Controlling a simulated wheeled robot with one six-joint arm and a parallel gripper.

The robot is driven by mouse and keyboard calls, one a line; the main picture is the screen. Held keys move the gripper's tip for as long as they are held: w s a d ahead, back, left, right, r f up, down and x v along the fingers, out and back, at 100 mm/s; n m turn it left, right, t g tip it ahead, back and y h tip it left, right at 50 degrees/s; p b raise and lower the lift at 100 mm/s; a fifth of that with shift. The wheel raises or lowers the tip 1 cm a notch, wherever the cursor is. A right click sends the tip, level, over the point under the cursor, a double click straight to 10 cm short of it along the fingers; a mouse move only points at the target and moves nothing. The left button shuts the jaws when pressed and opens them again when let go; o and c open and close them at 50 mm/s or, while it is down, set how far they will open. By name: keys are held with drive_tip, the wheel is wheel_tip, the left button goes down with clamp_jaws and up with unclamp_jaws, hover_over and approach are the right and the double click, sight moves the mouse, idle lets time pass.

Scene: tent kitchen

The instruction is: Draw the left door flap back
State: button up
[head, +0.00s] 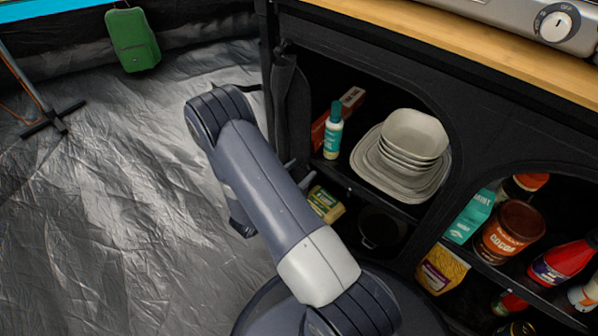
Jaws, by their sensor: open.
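The left door flap (290,102) is dark fabric. It hangs gathered in a narrow fold at the left edge of the left cabinet opening, which stands open. My gripper (297,179) shows only as small grey finger parts beside my arm, low at the left edge of that opening. It is open, below the flap's visible lower part. Most of it is hidden behind my arm, and I cannot tell whether it touches the fabric.
Inside the left opening are stacked bowls and plates (413,142), a teal-and-white bottle (333,132) and a yellow pack (325,204). The right opening holds a cocoa tin (512,232) and other food. A wooden counter (470,42) lies above. The floor at left is mostly clear.

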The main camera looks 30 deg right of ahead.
drive_tip(key=p+v, duration=0.3)
drive_tip(key=v, duration=0.7)
drive_tip(key=shift+s+a, duration=0.2)
drive_tip(key=shift+a, duration=0.15)
